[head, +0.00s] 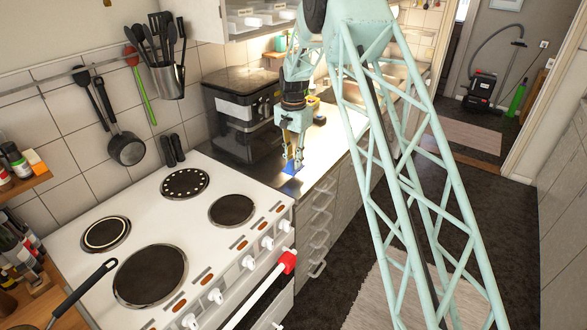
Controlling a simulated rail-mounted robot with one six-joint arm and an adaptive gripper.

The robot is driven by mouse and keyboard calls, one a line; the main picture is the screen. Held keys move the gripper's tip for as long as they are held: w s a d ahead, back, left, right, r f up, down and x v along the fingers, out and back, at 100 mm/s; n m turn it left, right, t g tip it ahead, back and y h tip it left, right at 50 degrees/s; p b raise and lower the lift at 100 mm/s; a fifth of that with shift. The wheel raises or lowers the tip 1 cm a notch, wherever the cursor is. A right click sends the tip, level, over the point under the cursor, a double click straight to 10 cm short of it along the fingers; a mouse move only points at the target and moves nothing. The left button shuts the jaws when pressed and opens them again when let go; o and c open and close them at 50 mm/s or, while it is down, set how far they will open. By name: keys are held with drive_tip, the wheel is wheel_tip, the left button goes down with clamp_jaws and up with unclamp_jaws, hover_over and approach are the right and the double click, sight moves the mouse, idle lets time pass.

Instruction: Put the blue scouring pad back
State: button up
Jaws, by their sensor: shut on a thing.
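The blue scouring pad (291,168) is a small flat blue piece between the fingertips of my gripper (292,162). My gripper points down and is shut on the pad. The fingers hide part of the pad. I cannot tell whether the pad touches the counter.
A black oven-like appliance (241,112) stands on the counter behind my gripper. The white cooker (190,222) with several hotplates is at the left. A pan handle (84,292) reaches over its corner. Utensils (167,50) hang on the tiled wall.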

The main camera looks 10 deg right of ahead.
sight(293, 159)
drive_tip(key=shift+f, duration=1.8)
drive_tip(key=shift+f, duration=0.1)
drive_tip(key=o, duration=0.8)
drive_tip(key=shift+r, duration=6.1)
drive_tip(key=shift+r, duration=0.1)
